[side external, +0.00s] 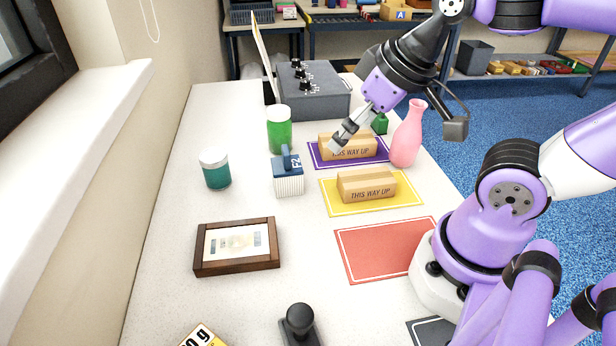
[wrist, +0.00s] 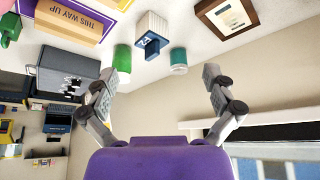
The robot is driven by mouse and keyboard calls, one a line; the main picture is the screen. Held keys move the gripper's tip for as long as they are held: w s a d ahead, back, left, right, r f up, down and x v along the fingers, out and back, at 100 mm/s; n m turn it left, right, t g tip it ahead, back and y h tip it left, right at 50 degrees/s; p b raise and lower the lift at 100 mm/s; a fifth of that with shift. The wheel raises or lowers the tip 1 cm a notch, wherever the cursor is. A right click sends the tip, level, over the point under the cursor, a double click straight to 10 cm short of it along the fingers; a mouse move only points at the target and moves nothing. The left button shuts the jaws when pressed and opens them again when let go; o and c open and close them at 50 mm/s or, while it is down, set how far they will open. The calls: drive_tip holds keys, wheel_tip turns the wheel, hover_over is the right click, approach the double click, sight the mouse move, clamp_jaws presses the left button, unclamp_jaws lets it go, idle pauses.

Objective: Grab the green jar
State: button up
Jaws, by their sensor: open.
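The green jar (side external: 279,132) with a white lid stands upright on the table, in front of a grey control box. It also shows in the wrist view (wrist: 122,58), near the left finger's tip in the picture. A teal jar (side external: 216,170) with a white lid stands nearer and to the left; the wrist view shows it too (wrist: 179,60). My gripper (side external: 338,146) is to the right of the green jar, pointing down and left. In the wrist view my gripper (wrist: 160,73) has its fingers wide apart with nothing between them.
A blue-and-white block (side external: 288,175) stands just in front of the green jar. The grey box (side external: 318,95) is behind it. Cartons lie on purple (side external: 318,160) and yellow (side external: 335,205) mats. A pink vase (side external: 408,135) stands right. A framed picture (side external: 237,246) lies nearer.

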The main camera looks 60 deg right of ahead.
drive_tip(key=n+g, duration=0.1)
drive_tip(key=n, duration=0.1)
hover_over(284, 110)
drive_tip(key=s, duration=0.3)
wheel_tip(284, 110, down, 4)
drive_tip(key=shift+y, duration=0.3)
drive_tip(key=x, duration=0.5)
drive_tip(key=shift+w+d, duration=0.1)
drive_tip(key=shift+w, duration=0.1)
drive_tip(key=x, duration=0.6)
drive_tip(key=shift+s+f, duration=0.1)
drive_tip(key=shift+s, duration=0.1)
drive_tip(key=c, duration=1.3)
